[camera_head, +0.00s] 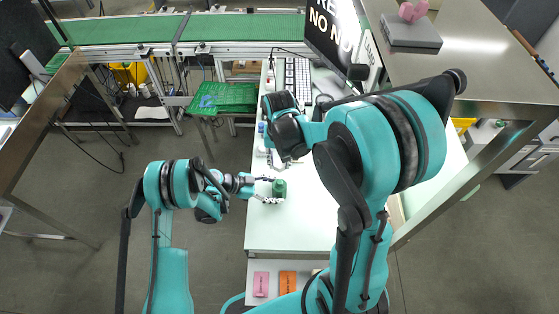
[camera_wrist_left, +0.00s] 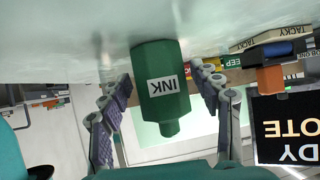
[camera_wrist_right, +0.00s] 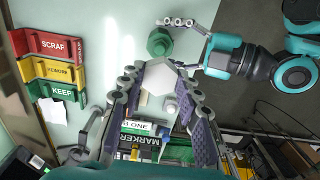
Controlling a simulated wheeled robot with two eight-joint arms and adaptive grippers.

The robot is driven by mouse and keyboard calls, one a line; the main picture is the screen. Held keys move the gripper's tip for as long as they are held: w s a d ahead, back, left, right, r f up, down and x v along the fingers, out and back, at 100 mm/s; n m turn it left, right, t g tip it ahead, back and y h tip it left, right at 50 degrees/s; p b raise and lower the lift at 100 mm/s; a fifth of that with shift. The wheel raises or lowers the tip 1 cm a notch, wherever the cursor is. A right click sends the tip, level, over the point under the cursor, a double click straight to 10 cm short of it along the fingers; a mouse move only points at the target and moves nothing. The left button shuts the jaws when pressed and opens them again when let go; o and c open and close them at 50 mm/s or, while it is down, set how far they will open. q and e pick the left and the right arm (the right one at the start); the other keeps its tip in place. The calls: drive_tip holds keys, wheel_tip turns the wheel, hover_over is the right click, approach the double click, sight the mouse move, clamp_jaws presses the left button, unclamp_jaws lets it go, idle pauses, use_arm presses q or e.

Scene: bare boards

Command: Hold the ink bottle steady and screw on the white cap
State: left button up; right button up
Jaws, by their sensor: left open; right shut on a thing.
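The green ink bottle (camera_head: 279,188) stands on the pale table near its left edge. In the left wrist view the bottle (camera_wrist_left: 162,85) appears upside down with its INK label and bare neck showing. My left gripper (camera_head: 268,189) is open, with one finger on each side of the bottle; the fingers look apart from it. My right gripper (camera_wrist_right: 160,85) is shut on the white cap (camera_wrist_right: 158,77), a pale six-sided piece in the right wrist view. The bottle (camera_wrist_right: 160,42) shows beyond the cap there, apart from it. The right fingertips are hard to make out in the head view.
In the right wrist view, red, yellow and green bins (camera_wrist_right: 55,70) stand at the left, and a marker box (camera_wrist_right: 140,140) lies below the gripper. A keyboard (camera_head: 298,80) and monitor (camera_head: 335,35) are at the table's far end. The table's near part is clear.

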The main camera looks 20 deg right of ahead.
use_arm(q)
drive_tip(key=shift+s+d+f, duration=0.1)
drive_tip(key=shift+d+f, duration=0.05)
drive_tip(key=shift+d, duration=0.1)
drive_tip(key=c, duration=0.9)
drive_tip(key=o, duration=1)
drive_tip(key=c, duration=1.2)
